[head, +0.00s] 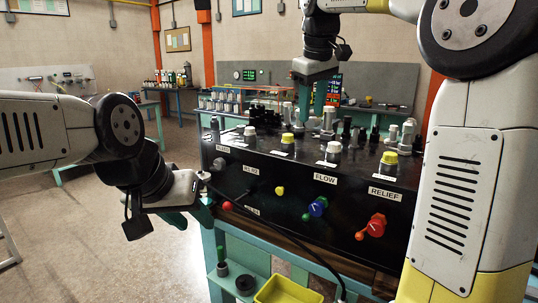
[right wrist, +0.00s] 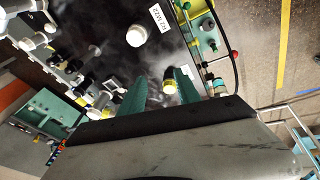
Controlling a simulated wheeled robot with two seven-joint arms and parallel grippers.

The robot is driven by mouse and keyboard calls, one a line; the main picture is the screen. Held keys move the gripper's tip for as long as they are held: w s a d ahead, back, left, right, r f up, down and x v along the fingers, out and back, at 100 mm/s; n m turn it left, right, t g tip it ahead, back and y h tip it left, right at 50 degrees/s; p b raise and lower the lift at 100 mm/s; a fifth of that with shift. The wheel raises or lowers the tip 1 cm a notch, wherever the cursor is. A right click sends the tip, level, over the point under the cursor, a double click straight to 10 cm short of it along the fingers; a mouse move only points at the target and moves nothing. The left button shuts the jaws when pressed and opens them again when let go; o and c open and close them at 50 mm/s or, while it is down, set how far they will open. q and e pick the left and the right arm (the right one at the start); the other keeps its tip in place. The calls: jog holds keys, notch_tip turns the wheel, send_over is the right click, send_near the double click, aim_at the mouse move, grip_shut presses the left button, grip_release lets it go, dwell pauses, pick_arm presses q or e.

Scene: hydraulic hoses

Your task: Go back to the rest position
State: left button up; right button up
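My left gripper (head: 190,217) is at the left end of the black hydraulic bench (head: 300,235), its teal fingers apart with nothing clearly between them. A black hose (head: 290,238) runs from near this gripper down across the bench front; its upper end is partly hidden. My right gripper (head: 321,100) points down above the bench top. In the right wrist view its teal fingers (right wrist: 160,90) are spread. A yellow-capped fitting (right wrist: 170,80) shows between them, apparently below; whether it touches a finger cannot be told.
The bench front carries a yellow knob (head: 280,191), a blue knob (head: 318,206) and a red knob (head: 376,224). Several fittings stand on top. A yellow bin (head: 287,291) sits on the lower shelf. Open floor (head: 80,240) lies to the left.

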jog(key=s+d+f+m+t+y, duration=0.1)
jog(key=s+f+m, duration=0.2)
jog(key=s+f, duration=0.5)
jog(key=s+d+f+m+t+y, duration=0.1)
jog(key=s+f+m, duration=0.3)
jog(key=s+f, duration=0.4)
jog(key=s+d, duration=0.1)
jog(key=s, duration=0.6)
jog(key=shift+d+f+t, duration=0.2)
jog(key=shift+d+t, duration=0.1)
jog(key=shift+t, duration=0.1)
dwell(1.0)
